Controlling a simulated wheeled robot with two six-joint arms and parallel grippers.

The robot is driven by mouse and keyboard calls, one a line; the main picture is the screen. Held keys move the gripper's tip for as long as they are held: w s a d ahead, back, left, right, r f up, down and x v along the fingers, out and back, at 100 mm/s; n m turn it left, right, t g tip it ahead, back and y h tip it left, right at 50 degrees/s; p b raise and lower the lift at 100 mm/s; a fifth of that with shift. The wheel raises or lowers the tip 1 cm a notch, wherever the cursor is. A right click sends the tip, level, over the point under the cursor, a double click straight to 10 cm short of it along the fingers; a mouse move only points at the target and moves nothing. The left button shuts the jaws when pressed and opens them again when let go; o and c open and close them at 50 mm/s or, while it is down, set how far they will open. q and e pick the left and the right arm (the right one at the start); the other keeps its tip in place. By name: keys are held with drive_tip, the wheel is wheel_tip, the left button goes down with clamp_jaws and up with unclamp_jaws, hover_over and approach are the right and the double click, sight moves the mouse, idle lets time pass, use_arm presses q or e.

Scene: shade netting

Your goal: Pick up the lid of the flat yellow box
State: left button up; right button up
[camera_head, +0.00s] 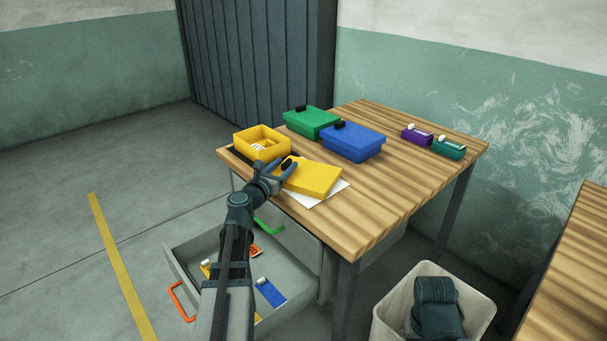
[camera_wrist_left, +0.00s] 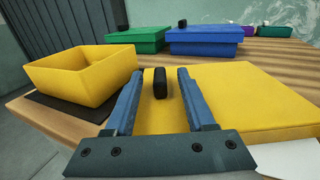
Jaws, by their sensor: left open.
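The yellow lid (camera_head: 314,179) lies flat on the wooden table near its front left edge, partly over a white sheet. Its black handle (camera_wrist_left: 160,83) stands up near the lid's far edge in the left wrist view. The open yellow box (camera_head: 262,140) sits just left of the lid, with small light contents inside. My left gripper (camera_head: 279,167) is open at the lid's left part. In the left wrist view its two blue fingers (camera_wrist_left: 157,78) stand on either side of the handle, with gaps to it. My right gripper is out of view.
A green box (camera_head: 312,124) and a blue box (camera_head: 352,144) stand behind the lid, both closed. Small purple (camera_head: 416,137) and teal (camera_head: 449,149) items lie at the far right. An open drawer (camera_head: 180,262) is below my left arm. The table's right front is clear.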

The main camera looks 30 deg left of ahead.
use_arm(q)
drive_tip(key=shift+w, duration=1)
drive_tip(key=shift+s, duration=0.1)
clamp_jaws()
drive_tip(key=shift+r, duration=0.15)
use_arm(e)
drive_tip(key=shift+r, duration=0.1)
